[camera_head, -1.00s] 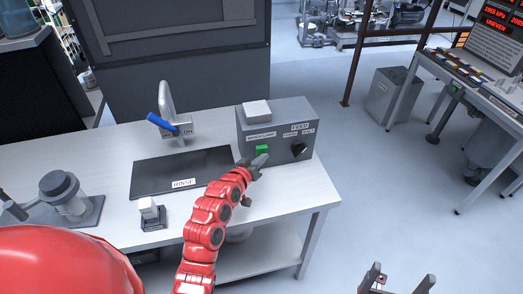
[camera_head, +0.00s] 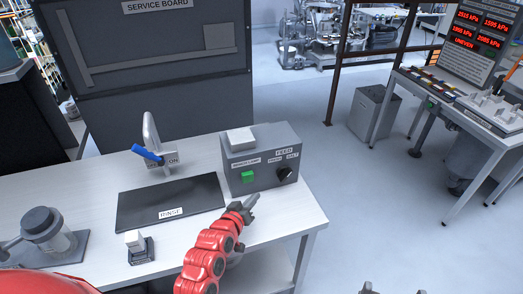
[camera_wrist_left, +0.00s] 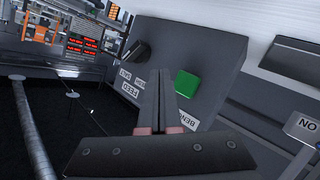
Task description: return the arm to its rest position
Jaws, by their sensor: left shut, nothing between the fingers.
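My left arm (camera_head: 209,262) is red and reaches up from the bottom of the head view. My left gripper (camera_head: 250,203) is shut and empty, in front of the grey feed box (camera_head: 262,180) and apart from it. In the left wrist view the shut fingers (camera_wrist_left: 160,95) point towards the box front, with its green button (camera_wrist_left: 186,84) and black knob (camera_wrist_left: 134,54). The button (camera_head: 247,176) and knob (camera_head: 285,174) also show in the head view. Two separate fingertips of my right gripper (camera_head: 393,289) show at the bottom edge; the rest is cut off.
The white bench (camera_head: 290,222) carries a dark rinse mat (camera_head: 140,210), a tap with a blue lever (camera_head: 146,153), a small white-topped block (camera_head: 137,242) and a jar on a stand (camera_head: 42,228). Clear floor (camera_head: 330,165) lies right of the bench. Another table stands at the right.

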